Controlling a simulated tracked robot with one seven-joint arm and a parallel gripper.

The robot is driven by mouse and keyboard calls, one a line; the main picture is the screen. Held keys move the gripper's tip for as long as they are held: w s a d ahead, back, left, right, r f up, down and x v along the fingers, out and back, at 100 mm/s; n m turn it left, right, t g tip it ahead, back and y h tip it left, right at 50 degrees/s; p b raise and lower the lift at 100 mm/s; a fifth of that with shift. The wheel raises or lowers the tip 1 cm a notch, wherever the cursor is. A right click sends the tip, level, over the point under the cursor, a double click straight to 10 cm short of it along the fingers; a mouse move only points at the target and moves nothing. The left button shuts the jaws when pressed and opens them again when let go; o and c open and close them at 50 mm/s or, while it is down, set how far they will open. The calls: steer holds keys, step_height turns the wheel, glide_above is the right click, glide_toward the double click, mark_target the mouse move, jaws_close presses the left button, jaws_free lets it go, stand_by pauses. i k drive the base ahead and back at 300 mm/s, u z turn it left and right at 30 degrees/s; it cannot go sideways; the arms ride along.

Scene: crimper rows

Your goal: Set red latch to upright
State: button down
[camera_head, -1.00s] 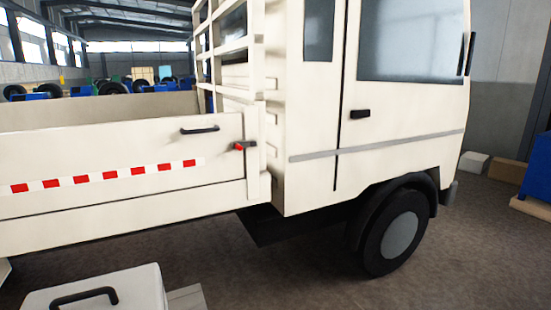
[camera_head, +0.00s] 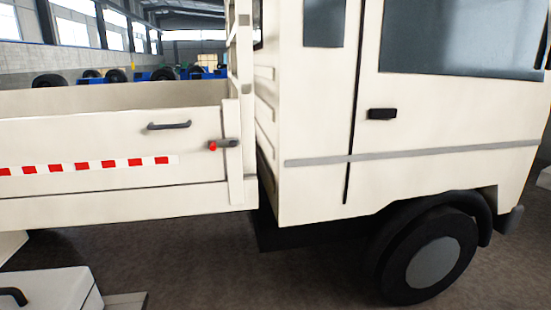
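The red latch (camera_head: 213,146) is a small red-tipped piece at the right end of the cream truck's side board (camera_head: 100,140). Its dark bar (camera_head: 229,143) lies roughly level and reaches to the corner post (camera_head: 236,165). It is too small to make out finer detail. A dark grab handle (camera_head: 169,125) is on the board just left of and above the latch. My gripper is not in view.
The truck cab (camera_head: 310,120) and its front wheel (camera_head: 430,262) fill the right side. A white case with a dark handle (camera_head: 60,288) sits low at the left. Grey floor (camera_head: 200,265) is open in front of the truck.

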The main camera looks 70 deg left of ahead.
mark_target(212, 145)
steer(key=i, duration=1.45)
steer(key=u, duration=3.35)
steer(key=i, duration=1.75)
steer(key=z, duration=0.45)
